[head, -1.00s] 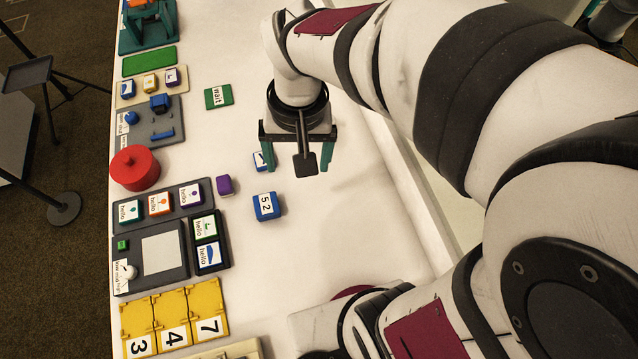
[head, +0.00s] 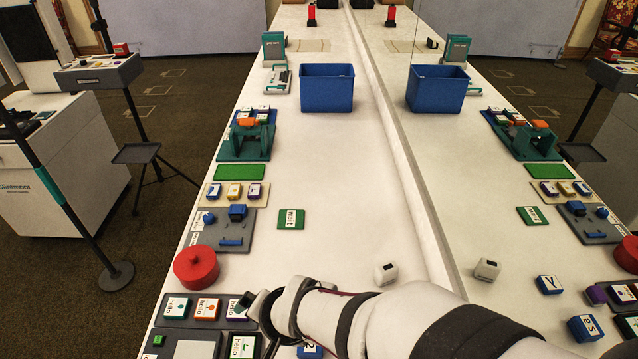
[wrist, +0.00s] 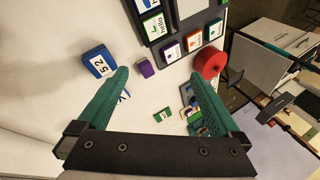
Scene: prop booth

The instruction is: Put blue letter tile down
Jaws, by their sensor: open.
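The blue letter tile (wrist: 124,96) lies on the white table; in the wrist view only a small part shows beside the left finger, which hides the rest. The head view shows it only in the mirror, as a blue tile with a dark letter on a white face; my arm blocks the direct view. My gripper (wrist: 158,75) is open, with green fingers spread wide and nothing between the tips. It is above the table, and the tile is apart from its grasp. In the head view the fingers are mostly hidden by my arm.
A blue number tile (wrist: 98,62) and a purple block (wrist: 146,68) lie nearby. A red round pot (head: 196,267), hello tiles (head: 207,308) and a grey tray (head: 230,230) line the left edge. A green wait card (head: 291,219) lies mid-table. A mirror (head: 480,200) borders the right. Mid-table is mostly clear.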

